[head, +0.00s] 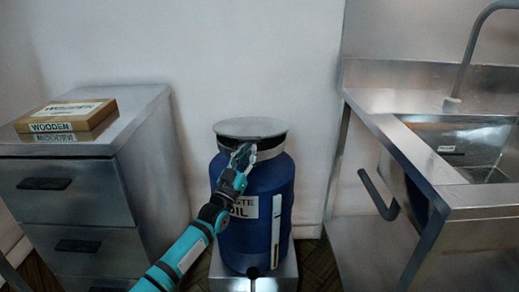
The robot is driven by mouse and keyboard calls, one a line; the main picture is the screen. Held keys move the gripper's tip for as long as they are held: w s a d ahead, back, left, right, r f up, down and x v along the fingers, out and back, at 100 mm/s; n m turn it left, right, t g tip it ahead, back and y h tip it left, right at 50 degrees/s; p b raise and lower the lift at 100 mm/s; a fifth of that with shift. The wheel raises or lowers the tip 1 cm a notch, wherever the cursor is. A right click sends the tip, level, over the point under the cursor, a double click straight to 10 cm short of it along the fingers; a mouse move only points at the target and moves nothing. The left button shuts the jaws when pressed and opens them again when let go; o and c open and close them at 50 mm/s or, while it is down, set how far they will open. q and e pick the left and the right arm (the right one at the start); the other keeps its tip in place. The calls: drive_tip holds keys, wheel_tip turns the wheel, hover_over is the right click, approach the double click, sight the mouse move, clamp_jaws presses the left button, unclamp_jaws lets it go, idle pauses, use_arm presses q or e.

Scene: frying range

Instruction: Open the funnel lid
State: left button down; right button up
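The funnel lid (250,127) is a round grey disc on top of the blue waste oil drum (278,205). It looks level, with a dark band beneath its rim. My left gripper (244,155) is at the front of the drum's top, just below the lid's front edge. I cannot tell whether it touches the lid or whether its fingers are open. My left arm covers part of the drum's label. My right gripper is out of view.
A metal drawer cabinet (75,190) with a wooden box (65,118) on top stands left. A steel sink unit (400,135) with a tap (470,55) stands right. A dark curved handle (376,195) juts toward the drum. The wall is close behind.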

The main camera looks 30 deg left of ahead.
sight(249, 138)
use_arm(q)
drive_tip(key=shift+w+a+r, duration=0.1)
drive_tip(key=shift+a+r, duration=0.05)
drive_tip(key=shift+r, duration=0.2)
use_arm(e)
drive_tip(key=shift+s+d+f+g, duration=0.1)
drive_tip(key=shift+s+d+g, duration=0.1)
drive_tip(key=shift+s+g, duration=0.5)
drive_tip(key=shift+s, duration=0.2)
use_arm(q)
drive_tip(key=r+p, duration=0.3)
drive_tip(key=shift+w+a+r, duration=0.1)
drive_tip(key=shift+w+r, duration=0.1)
drive_tip(key=shift+w, duration=0.05)
drive_tip(key=shift+w+a+r+p, duration=0.1)
drive_tip(key=shift+w+r+p, duration=0.1)
drive_tip(key=shift+r+p, duration=0.55)
drive_tip(key=shift+r, duration=0.3)
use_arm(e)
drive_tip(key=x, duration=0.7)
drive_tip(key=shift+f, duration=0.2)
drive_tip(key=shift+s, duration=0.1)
